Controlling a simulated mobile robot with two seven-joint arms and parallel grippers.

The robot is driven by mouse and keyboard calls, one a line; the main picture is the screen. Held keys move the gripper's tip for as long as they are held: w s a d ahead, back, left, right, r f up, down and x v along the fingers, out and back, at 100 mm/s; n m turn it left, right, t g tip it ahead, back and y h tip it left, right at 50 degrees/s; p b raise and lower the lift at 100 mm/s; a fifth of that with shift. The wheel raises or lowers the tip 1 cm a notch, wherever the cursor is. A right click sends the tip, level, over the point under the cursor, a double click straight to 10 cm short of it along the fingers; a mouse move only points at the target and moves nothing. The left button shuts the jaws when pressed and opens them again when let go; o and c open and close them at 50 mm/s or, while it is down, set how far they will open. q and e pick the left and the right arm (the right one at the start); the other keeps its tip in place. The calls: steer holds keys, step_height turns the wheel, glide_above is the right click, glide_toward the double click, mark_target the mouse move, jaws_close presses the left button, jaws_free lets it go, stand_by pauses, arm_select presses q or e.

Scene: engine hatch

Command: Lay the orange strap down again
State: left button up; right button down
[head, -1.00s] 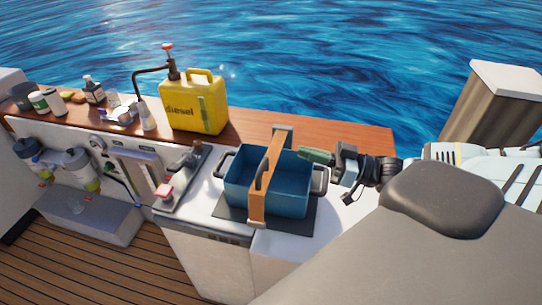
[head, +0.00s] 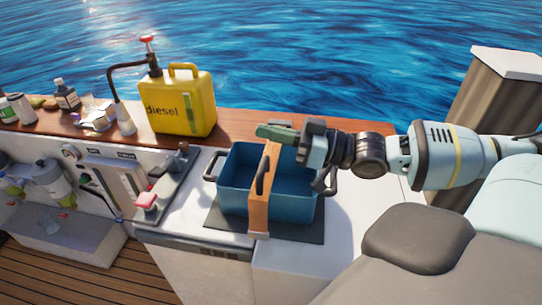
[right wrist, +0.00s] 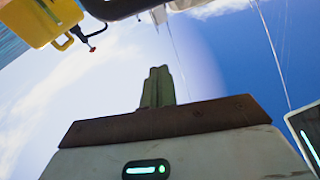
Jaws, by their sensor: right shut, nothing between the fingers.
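The orange strap (head: 259,205) lies across the blue open box (head: 233,190), running from front to back over it. Its front end hangs down over the box's near side, on the dark mat. My left gripper is not in view.
A yellow diesel can (head: 180,105) with a pump stands on the wooden ledge (head: 232,127) behind left. The box has dark side handles and sits on a dark mat (head: 310,229). A red-knobbed lever (head: 147,201) is left of it. White counter lies free at right.

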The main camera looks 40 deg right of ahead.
mark_target(271, 166)
steer(key=shift+s+f, duration=0.25)
steer(key=shift+f, duration=0.75)
steer(key=shift+s+f, duration=0.25)
steer(key=shift+f, duration=0.7)
steer(key=f, duration=0.1)
steer(key=f+n+b, duration=0.1)
steer(key=f, duration=0.1)
steer(key=s+a+f+n, duration=0.1)
steer(key=shift+f+b, duration=0.3)
steer(key=shift+f, duration=0.1)
